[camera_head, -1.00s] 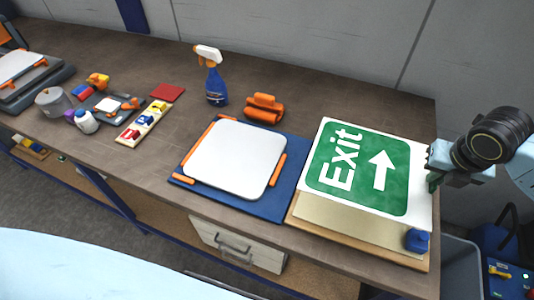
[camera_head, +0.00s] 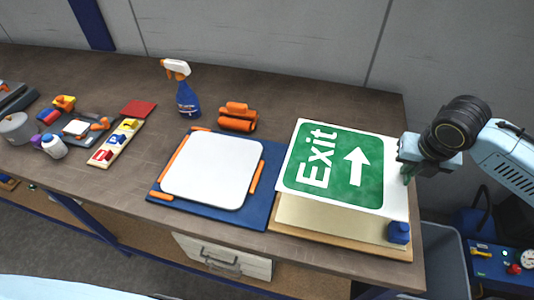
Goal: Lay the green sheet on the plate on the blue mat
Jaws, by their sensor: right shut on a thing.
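The green Exit sheet (camera_head: 340,166), with a white border, lettering and arrow, lies tilted over a stack of plain backing (camera_head: 335,217) on a wooden board at the right of the table. My right gripper (camera_head: 408,172) is shut on the sheet's right edge. The white plate (camera_head: 212,171) lies bare on the blue mat (camera_head: 256,215), left of the sheet, with orange strips along its sides. My left gripper is out of view.
A small blue block (camera_head: 398,232) sits at the board's front right corner. Several small items and a red pad (camera_head: 138,108) lie to the left. A grey bin (camera_head: 440,260) stands below the right edge.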

